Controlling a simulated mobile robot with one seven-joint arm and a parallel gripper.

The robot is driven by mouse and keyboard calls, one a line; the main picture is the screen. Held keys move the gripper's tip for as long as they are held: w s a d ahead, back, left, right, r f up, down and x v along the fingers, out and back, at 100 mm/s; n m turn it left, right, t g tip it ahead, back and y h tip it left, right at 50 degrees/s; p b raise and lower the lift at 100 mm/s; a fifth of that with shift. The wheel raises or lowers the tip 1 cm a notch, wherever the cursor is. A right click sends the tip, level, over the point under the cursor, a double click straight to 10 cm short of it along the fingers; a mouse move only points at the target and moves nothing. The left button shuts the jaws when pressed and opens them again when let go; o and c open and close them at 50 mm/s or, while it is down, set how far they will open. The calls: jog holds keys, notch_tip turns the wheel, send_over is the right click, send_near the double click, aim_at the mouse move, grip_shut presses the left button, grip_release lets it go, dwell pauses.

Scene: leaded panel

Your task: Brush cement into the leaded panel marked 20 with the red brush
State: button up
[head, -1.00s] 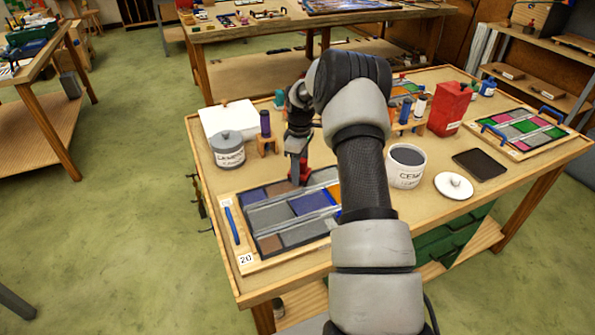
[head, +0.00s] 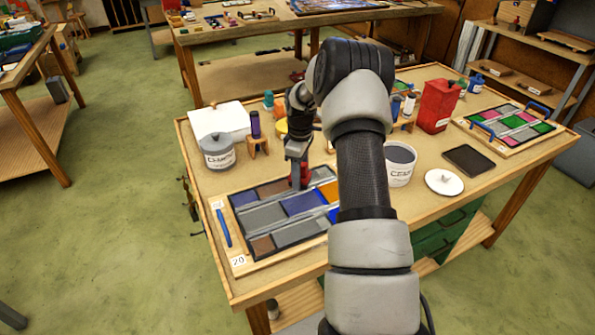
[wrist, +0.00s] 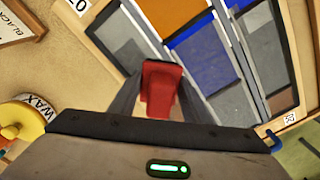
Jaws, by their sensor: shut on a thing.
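The leaded panel (head: 262,217) marked 20 lies in a wooden frame at the near left of the bench, with blue, grey, brown and orange panes between grey strips. Its "20" label (head: 238,261) is at the near left corner. My gripper (head: 300,172) is over the panel's far edge, pointing down, shut on the red brush (wrist: 160,88). The brush's lower end is at the panel; whether the bristles touch the glass is hidden. An open cement tub (head: 401,165) stands right of my arm. My arm hides the panel's right part.
A lidded cement tin (head: 217,152) and a bottle in a wooden stand (head: 255,135) are behind the panel. A red can (head: 438,105), a white lid (head: 444,182), a dark tray (head: 469,161) and another panel (head: 515,128) are to the right. A yellow-lidded wax tin (wrist: 22,122) shows in the wrist view.

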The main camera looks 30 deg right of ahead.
aim_at(305, 181)
jog(key=shift+s, duration=0.15)
jog(key=shift+s, duration=1.5)
jog(key=shift+s, duration=1.5)
jog(key=shift+s, duration=0.1)
jog(key=shift+s, duration=1.4)
jog(key=shift+s, duration=1.5)
jog(key=shift+s, duration=0.1)
